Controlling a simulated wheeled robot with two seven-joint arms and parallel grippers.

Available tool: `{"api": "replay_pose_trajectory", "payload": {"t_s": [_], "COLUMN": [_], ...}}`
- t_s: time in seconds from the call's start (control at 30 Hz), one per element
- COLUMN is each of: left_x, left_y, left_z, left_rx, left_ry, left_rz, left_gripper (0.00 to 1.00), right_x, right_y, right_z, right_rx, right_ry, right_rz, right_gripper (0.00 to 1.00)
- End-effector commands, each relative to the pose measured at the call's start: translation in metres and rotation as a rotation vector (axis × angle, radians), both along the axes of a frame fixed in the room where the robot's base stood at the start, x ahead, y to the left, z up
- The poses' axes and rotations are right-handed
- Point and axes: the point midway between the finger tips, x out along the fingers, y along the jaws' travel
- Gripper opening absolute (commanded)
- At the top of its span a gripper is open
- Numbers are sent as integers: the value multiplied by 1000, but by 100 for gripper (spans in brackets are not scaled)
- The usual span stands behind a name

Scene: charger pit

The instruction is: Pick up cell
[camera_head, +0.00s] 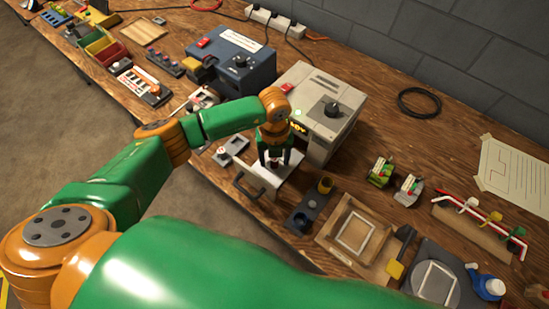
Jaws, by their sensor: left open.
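My left gripper (274,158) points down over a pale drawer-like tray (292,181) at the front of a beige charger box (322,106). The jaws are open. A small dark cell with a reddish top (273,163) seems to stand between the two fingers. It is very small here, so I cannot tell whether the fingers touch it. My right gripper is not in view.
A dark strip (296,219) with a yellow-topped round piece stands right of the tray. A wooden tray with a pale frame (327,244) lies beyond it. A blue box (231,62) stands left of the charger. Small grey blocks (231,149) lie left of the gripper.

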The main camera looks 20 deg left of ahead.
Motion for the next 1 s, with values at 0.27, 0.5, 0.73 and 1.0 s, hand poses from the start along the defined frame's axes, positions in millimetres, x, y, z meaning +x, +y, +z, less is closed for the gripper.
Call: {"api": "replay_pose_trajectory", "payload": {"t_s": [0.27, 0.5, 0.73, 1.0], "left_x": [0, 0, 0, -20], "left_y": [0, 0, 0, 2], "left_z": [0, 0, 4, 57], "left_rx": [0, 0, -1, -2], "left_ry": [0, 0, 0, -5], "left_rz": [0, 0, -1, -6], "left_gripper": [20, 0, 0, 0], "right_x": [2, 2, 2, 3], "right_y": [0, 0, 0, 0], "right_z": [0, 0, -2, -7], "right_rx": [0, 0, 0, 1], "right_ry": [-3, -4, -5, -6], "right_rz": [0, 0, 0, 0], "right_gripper": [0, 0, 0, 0]}}
